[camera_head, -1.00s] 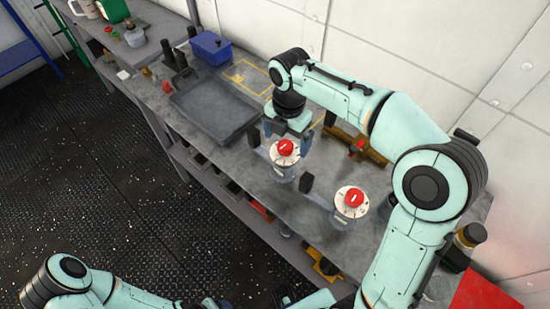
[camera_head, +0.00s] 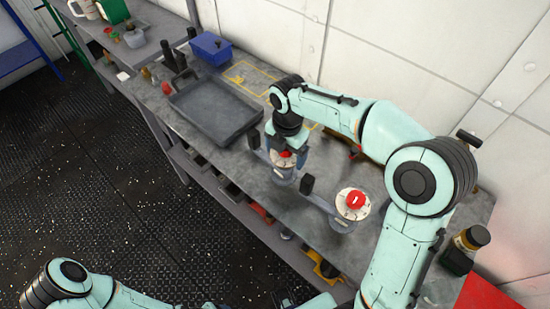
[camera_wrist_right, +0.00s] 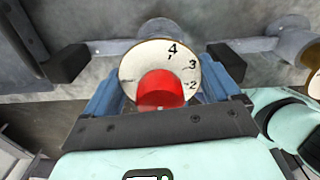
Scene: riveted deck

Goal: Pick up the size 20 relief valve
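Two similar valves with red knobs on white dials stand on the bench. The nearer valve (camera_head: 355,202) is clear of my arms. The other valve (camera_head: 283,172) is partly hidden under my right gripper (camera_head: 284,152). In the right wrist view its dial (camera_wrist_right: 160,57) reads 4, 3, 2 and its red knob faces the palm. The open fingers of my right gripper (camera_wrist_right: 165,85) stand on both sides of this dial; I cannot tell if they touch it. I can read no size marking. My left arm shows at the bottom edge; its fingers cannot be made out.
Black upright blocks (camera_head: 307,185) flank the gripped-around valve closely. A dark empty tray (camera_head: 215,112) and a blue box (camera_head: 211,47) lie farther left on the bench. A brass-coloured fitting is mostly hidden behind my right arm. A dark bottle (camera_head: 468,242) and a red panel (camera_head: 485,293) are at right.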

